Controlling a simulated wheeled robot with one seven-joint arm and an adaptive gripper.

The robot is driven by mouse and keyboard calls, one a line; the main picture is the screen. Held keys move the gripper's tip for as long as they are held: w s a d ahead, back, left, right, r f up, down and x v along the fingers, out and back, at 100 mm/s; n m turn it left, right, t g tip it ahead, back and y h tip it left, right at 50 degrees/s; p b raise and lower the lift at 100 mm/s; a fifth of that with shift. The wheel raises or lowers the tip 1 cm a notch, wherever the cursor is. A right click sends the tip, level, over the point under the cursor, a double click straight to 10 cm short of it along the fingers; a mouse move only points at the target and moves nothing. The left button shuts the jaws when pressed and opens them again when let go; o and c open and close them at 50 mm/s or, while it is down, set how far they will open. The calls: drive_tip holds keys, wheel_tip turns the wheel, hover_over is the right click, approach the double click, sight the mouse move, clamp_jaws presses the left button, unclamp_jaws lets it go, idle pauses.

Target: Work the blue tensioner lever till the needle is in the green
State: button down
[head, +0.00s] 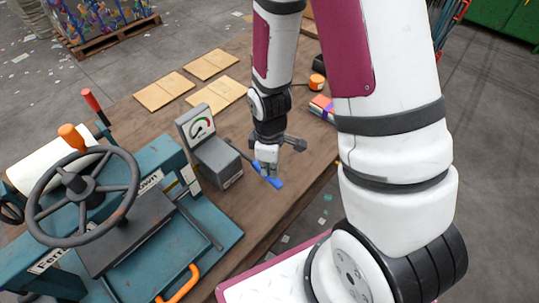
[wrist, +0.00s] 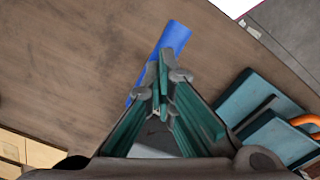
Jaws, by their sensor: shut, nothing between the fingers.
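The blue tensioner lever (head: 271,180) sticks out to the right of a grey box on the wooden table. It also shows in the wrist view (wrist: 174,38), running past my fingertips, which hide its middle part. The gauge (head: 201,127) has a white dial with a green band and stands upright on the grey tensioner box (head: 217,163). Its needle is too small to read surely. My gripper (head: 266,163) points down at the lever with its fingers together and nothing between them. In the wrist view the fingertips (wrist: 162,80) overlap the lever; I cannot tell whether they touch it.
A teal press with a dark handwheel (head: 83,195) and orange handle (head: 178,284) stands left of the gauge. Flat cardboard pieces (head: 211,64) lie at the back of the wooden table (head: 262,215). An orange round item (head: 317,81) sits behind my gripper. Bare tabletop lies in front of the lever.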

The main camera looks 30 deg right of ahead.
idle(0.3)
drive_tip(key=shift+r+p, duration=1.85)
drive_tip(key=shift+r, duration=1.2)
wheel_tip(320, 180, up, 8)
drive_tip(key=p, duration=0.3)
drive_tip(key=shift+p, duration=0.3)
drive_tip(key=shift+r, duration=0.1)
